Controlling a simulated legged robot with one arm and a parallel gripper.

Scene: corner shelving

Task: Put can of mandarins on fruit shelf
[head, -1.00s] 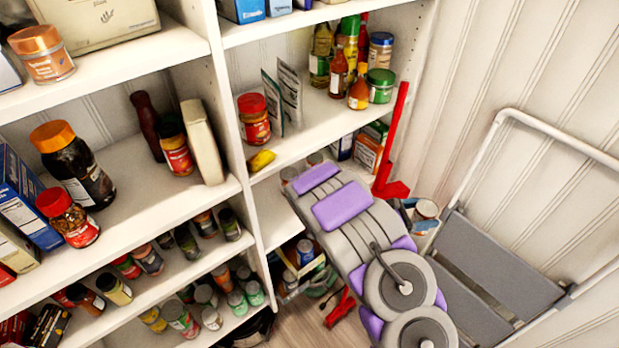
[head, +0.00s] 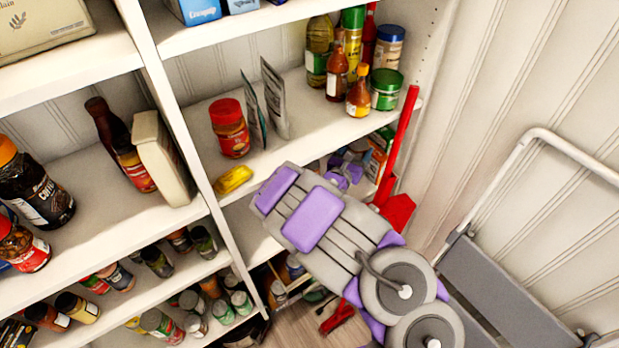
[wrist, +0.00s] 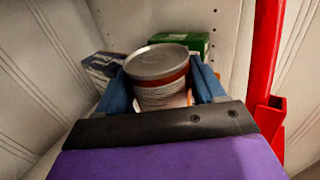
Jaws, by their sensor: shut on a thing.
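The can of mandarins (wrist: 160,88), with a silver lid and a red and pale label, stands roughly upright between the blue fingers of my gripper (wrist: 163,92) in the wrist view. In the head view my gripper (head: 345,170) is at the front of the compartment below the shelf with the sauce bottles; the can cannot be made out there. A yellow banana-shaped thing (head: 233,180) sits on the front edge of the shelf (head: 285,140) above, left of my gripper. I cannot tell whether the can touches a surface.
A green box (wrist: 182,40) and a blue-white box (wrist: 102,66) stand behind the can. A red long-handled tool (head: 398,150) is close on the right. A folding step stool (head: 500,290) leans at the right wall. A red-lidded jar (head: 230,128) stands on the shelf above.

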